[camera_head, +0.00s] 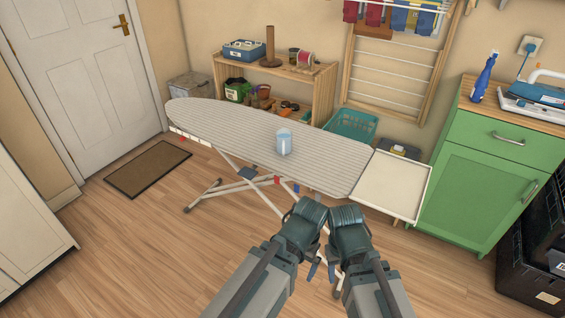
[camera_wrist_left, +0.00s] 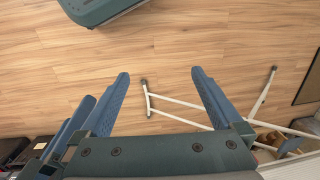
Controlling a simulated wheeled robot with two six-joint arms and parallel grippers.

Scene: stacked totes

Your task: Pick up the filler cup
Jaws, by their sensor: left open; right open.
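A pale blue, translucent filler cup (camera_head: 284,141) stands upright on the grey-striped ironing board (camera_head: 225,120), near its middle. My left gripper (camera_head: 313,270) is low in front of the board, apart from the cup. In the left wrist view its two blue fingers (camera_wrist_left: 160,95) are spread with nothing between them, above the wooden floor. My right gripper (camera_head: 334,272) is beside it, open and also away from the cup. The cup does not show in the left wrist view.
The board's white end tray (camera_head: 392,184) extends right. Its crossed white legs (camera_wrist_left: 180,103) stand on the floor. A wooden shelf (camera_head: 325,95) and teal basket (camera_head: 352,123) are behind. A green cabinet (camera_head: 485,190) and black crates (camera_head: 525,280) stand right. Floor at left front is clear.

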